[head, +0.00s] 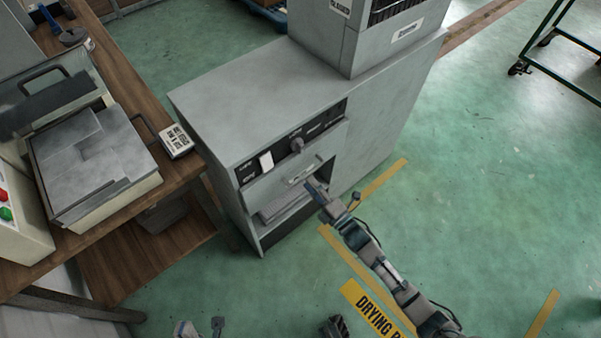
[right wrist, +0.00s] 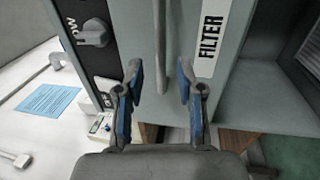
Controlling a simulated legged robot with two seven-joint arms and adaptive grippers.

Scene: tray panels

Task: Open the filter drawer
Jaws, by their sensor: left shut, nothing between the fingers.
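The filter drawer (head: 275,186) is a grey front with a bar handle (head: 301,174), below the cabinet's black control strip. Its front looks level with the cabinet face. In the right wrist view the handle (right wrist: 160,45) runs upright beside a white FILTER label (right wrist: 209,45). My left gripper (head: 204,328) shows only partly at the bottom edge, shut and away from the cabinet.
Below the drawer is an open recess with a grey slab (head: 285,205). A knob (head: 297,145) and a white switch (head: 266,161) sit on the control strip. A wooden bench (head: 128,80) with machines stands to the left.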

